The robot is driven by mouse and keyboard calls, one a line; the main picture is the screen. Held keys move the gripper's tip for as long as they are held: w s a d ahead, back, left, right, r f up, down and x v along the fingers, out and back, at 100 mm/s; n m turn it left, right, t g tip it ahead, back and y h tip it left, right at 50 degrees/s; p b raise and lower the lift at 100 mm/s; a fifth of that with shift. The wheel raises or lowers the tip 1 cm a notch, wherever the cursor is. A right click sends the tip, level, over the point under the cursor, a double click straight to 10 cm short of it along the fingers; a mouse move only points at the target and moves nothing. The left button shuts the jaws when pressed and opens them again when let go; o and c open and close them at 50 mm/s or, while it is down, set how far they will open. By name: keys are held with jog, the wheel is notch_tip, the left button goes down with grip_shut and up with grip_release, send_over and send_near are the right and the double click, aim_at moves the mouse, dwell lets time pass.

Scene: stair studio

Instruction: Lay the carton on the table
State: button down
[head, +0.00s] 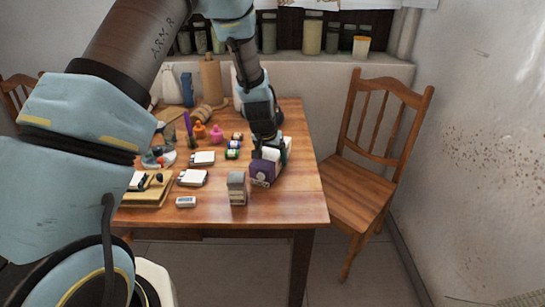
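A purple and white carton (263,172) is at the right part of the wooden table (290,206), directly below my gripper (264,149). My gripper points down, and its fingertips are at the carton's top. The fingers are dark and small here, so I cannot tell whether they are closed on the carton. The carton looks upright, and its lower edge is at or very near the tabletop. Its far side is hidden.
A small grey box (237,188) stands just left of the carton. The table's front right corner is clear. A wooden chair (362,186) stands at the right.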

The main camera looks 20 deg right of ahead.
jog(key=shift+f, duration=0.1)
grip_release()
jog(key=b+v, duration=0.1)
jog(key=v, duration=1.1)
jog(key=shift+b, duration=0.35)
jog(key=a+r+n+y, duration=0.1)
jog(key=a+n, duration=0.1)
jog(key=a, duration=0.7)
jog(key=a+r+n+y, duration=0.1)
jog(key=a+r+n, duration=0.1)
jog(key=a, duration=0.6)
jog(key=s+a+n, duration=0.2)
jog(key=s+a, duration=0.2)
jog(key=a, duration=0.4)
jog(key=s+a+n+g+y, duration=0.1)
jog(key=s+a, duration=0.3)
jog(key=a, duration=0.5)
jog(key=shift+s+r+n, duration=0.25)
jog(key=shift+s+n, duration=0.1)
jog(key=shift+n, duration=0.25)
